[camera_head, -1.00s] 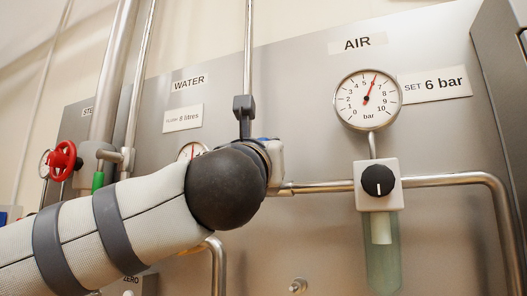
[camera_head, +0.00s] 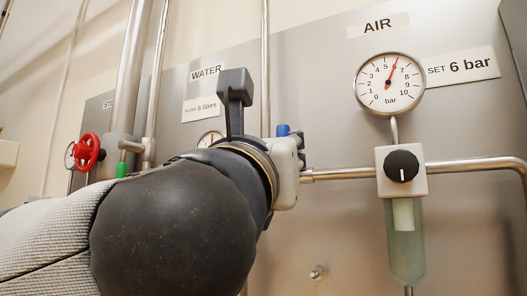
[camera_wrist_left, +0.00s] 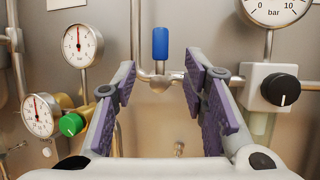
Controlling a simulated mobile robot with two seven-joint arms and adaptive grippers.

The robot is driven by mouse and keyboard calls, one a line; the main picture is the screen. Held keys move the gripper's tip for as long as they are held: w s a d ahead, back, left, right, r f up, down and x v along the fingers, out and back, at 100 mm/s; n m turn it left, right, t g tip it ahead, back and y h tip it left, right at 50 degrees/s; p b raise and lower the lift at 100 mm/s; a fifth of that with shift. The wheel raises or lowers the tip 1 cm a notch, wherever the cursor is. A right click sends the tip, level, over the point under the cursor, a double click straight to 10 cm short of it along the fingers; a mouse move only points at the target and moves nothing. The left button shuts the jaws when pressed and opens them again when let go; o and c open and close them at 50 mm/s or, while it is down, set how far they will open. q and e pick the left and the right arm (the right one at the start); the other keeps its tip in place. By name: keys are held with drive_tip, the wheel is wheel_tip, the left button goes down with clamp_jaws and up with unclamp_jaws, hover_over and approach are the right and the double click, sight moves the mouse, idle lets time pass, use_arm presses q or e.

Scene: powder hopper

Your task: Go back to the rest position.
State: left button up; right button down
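My left arm (camera_head: 170,225) comes in from the left in the head view and fills its lower left. Its dark rounded joint hides part of the panel, and the fingers are hidden there. In the left wrist view my left gripper (camera_wrist_left: 159,72) is open, with its purple-padded fingers wide apart. Nothing is held between them. A blue valve handle (camera_wrist_left: 160,43) on a pipe shows in the gap behind the fingers; it appears apart from them. My right gripper is in neither view.
The steel panel (camera_head: 340,235) carries the air gauge (camera_head: 390,83), its needle near 6 bar, and a regulator with a black knob (camera_head: 401,166). A red handwheel (camera_head: 88,152) is at the left. A green knob (camera_wrist_left: 72,124) and two smaller gauges show in the wrist view.

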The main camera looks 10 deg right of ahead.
use_arm(q)
drive_tip(key=shift+s+a+f, duration=0.2)
drive_tip(key=shift+s, duration=0.3)
